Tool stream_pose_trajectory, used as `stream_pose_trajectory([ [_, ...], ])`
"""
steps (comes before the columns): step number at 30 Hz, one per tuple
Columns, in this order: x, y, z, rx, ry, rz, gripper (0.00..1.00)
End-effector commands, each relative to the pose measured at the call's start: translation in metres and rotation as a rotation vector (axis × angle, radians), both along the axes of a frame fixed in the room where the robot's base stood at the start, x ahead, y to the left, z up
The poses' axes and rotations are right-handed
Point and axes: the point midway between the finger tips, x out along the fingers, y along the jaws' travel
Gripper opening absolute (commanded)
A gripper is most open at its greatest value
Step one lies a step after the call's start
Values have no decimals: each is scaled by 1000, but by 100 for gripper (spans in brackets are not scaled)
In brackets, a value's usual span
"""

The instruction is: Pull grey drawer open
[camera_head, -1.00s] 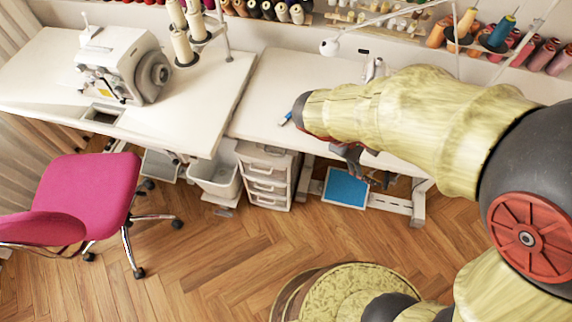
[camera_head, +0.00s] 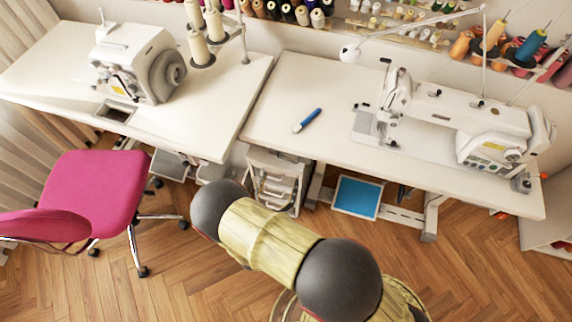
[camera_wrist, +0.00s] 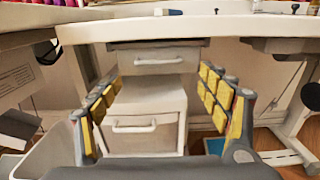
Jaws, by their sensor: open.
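In the wrist view, a grey drawer (camera_wrist: 160,62) with a pale bar handle sits just under the table edge. It appears shut. Below it is a white drawer unit (camera_wrist: 145,130) with its own bar handle; this unit also shows under the table in the head view (camera_head: 282,164), partly hidden by my arm. My gripper (camera_wrist: 160,82) is open and empty, its yellow-padded fingers apart on either side of the drawer fronts in the picture. It appears to be short of the grey drawer's handle, not touching it. My gripper is hidden in the head view.
The white table (camera_head: 350,150) overhangs the drawers and carries a sewing machine (camera_head: 460,115) and a blue tool (camera_head: 307,121). A pink chair (camera_head: 95,190) stands at the left. A blue pedal plate (camera_head: 357,197) lies right of the drawer unit. The wooden floor in front is mostly clear.

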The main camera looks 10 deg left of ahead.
Motion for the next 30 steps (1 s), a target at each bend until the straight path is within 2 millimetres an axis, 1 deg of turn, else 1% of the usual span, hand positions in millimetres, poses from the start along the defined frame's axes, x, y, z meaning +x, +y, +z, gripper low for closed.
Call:
stream_pose_trajectory([
  [2, 4, 1, -3, -3, -1, 7, 77],
  [5, 16, -1, -3, -1, -1, 5, 77],
  [12, 53, -4, -3, -1, -1, 3, 77],
  [16, 67, -5, -3, -1, 0, 3, 77],
  [21, 75, -5, -2, -2, 0, 6, 77],
  [28, 76, -5, -1, -2, 0, 6, 77],
  [30, 76, -5, -1, -2, 0, 5, 74],
])
